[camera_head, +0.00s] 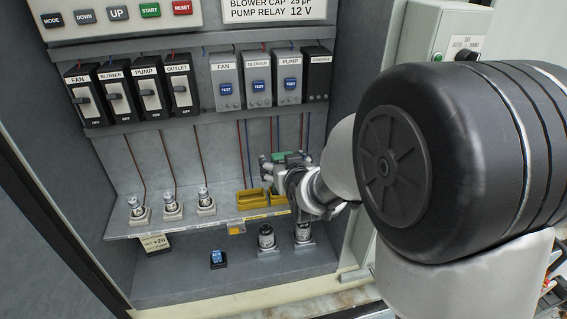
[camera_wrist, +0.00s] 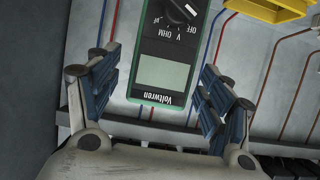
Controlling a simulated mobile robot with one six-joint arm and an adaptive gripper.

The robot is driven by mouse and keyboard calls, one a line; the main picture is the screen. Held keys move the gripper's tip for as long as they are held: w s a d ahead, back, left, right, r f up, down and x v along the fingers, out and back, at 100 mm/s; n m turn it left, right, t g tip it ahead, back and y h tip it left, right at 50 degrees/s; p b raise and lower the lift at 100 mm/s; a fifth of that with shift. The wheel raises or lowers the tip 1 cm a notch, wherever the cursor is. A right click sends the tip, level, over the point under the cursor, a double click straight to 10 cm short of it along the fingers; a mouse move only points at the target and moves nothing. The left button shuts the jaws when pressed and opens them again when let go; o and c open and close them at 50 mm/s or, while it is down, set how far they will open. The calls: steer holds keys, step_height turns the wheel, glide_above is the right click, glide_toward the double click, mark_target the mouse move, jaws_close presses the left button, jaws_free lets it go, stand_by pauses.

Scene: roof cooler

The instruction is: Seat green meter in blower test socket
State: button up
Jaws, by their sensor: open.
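The green-edged meter (camera_wrist: 162,60) has a black face, a dial and a pale screen. It appears upside down in the wrist view, with its lower part cut off by the top edge. My gripper (camera_wrist: 158,80) is open around it, with gaps on both sides between the blue finger pads and the meter. In the head view a bit of the meter's green (camera_head: 279,157) shows at my gripper (camera_head: 287,163), in front of the back wall. A yellow socket (camera_head: 250,200) sits on the shelf below. Another yellow socket (camera_head: 278,198) is partly hidden by my arm. I cannot read their labels.
Several switches (camera_head: 117,92) and relay modules (camera_head: 258,80) line the upper rail. Small silver-topped parts (camera_head: 171,204) stand at the shelf's left. Two cylinders (camera_head: 266,238) and a small blue-faced block (camera_head: 217,259) stand on the cabinet floor. Wires run down the back wall.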

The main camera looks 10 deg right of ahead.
steer(key=shift+s, duration=0.15)
steer(key=s+f+g+b, duration=0.3)
steer(key=s+g+b, duration=0.1)
steer(key=s, duration=1.3)
steer(key=s+f+g+b, duration=0.4)
steer(key=s+b, duration=0.2)
steer(key=s, duration=1.2)
steer(key=shift+s+g, duration=0.3)
steer(key=shift+g, duration=0.1)
steer(key=shift+c, duration=0.4)
